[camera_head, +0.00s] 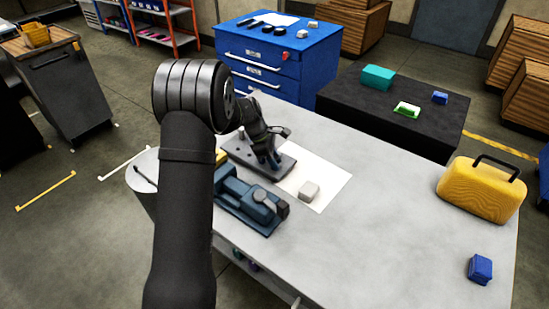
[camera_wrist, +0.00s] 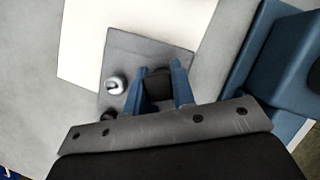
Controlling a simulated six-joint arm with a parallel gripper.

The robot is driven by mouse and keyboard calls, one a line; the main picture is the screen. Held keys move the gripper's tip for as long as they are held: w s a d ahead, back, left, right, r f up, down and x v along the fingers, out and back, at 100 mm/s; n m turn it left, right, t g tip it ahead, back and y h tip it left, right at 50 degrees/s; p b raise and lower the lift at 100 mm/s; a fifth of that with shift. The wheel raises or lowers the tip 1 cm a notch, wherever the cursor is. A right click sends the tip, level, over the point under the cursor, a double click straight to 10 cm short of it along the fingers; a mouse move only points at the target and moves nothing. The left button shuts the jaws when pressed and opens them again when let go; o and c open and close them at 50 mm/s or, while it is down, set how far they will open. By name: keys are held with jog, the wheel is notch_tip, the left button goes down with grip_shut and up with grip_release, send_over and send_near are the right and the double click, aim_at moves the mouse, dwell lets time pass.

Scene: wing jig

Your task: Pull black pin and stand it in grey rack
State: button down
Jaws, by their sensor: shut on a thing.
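In the wrist view, my gripper (camera_wrist: 162,84) has its two blue fingers shut on a dark, blackish piece (camera_wrist: 158,84), which appears to be the black pin. The piece is over a flat grey plate (camera_wrist: 150,45), which may be the grey rack. I cannot tell whether the piece is seated in the plate or clear of it. In the head view, my gripper (camera_head: 268,158) is low over the same plate (camera_head: 284,168), and the held piece is hidden. A shiny silver round-topped peg (camera_wrist: 115,85) stands on the plate beside the fingers. A dark knob (camera_wrist: 110,115) is near it.
A blue vise (camera_head: 245,203) sits just in front of the plate. A small pale block (camera_head: 309,190) lies on white paper (camera_head: 325,183) to the right. A yellow case (camera_head: 482,190) and blue block (camera_head: 480,268) are farther right. The table between is clear.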

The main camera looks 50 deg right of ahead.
jog(key=shift+f, duration=0.2)
jog(key=c, duration=1.1)
grip_release()
jog(key=shift+c, duration=0.2)
jog(key=shift+r, duration=0.1)
jog(key=v, duration=1.7)
jog(key=shift+a+r, duration=0.15)
